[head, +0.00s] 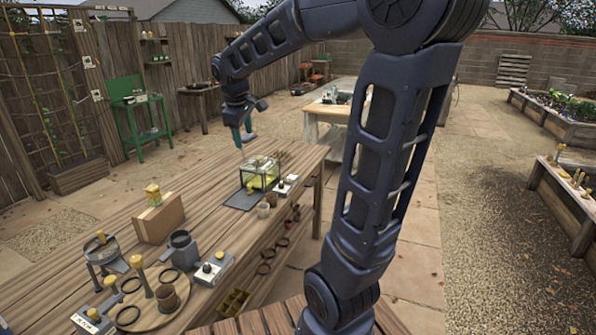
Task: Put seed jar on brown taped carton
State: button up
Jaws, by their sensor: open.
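The brown taped carton (160,222) stands on the wooden workbench, left of centre in the head view. A small yellow jar (153,195), which looks like the seed jar, is upright on top of the carton. My gripper (243,137) has teal fingers, spread open, with nothing seen between them. It hangs above the far part of the bench, behind and to the right of the carton, clear of the jar. The jar's details are too small to read.
A glass case (260,172) with a yellow-green base stands on the bench, beside a dark mat (243,201). A grey pot (182,246), a metal sieve (103,250) and a round wooden board (156,318) with items crowd the near end. The middle bench planks are largely clear.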

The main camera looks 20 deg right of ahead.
jog(key=s+d+f+m, duration=0.1)
jog(key=s+d+m, duration=0.2)
jog(key=s, duration=0.3)
jog(key=s+d+f+m+t+y, duration=0.1)
jog(key=s+d+f+m, duration=0.1)
jog(key=s, duration=0.5)
jog(key=s+d+f+m, duration=0.2)
jog(key=s+d+m, duration=0.2)
jog(key=s, duration=0.3)
jog(key=shift+s+d+m+y, duration=0.2)
jog(key=shift+m+y, duration=0.1)
jog(key=shift+m, duration=0.3)
jog(key=shift+f, duration=0.1)
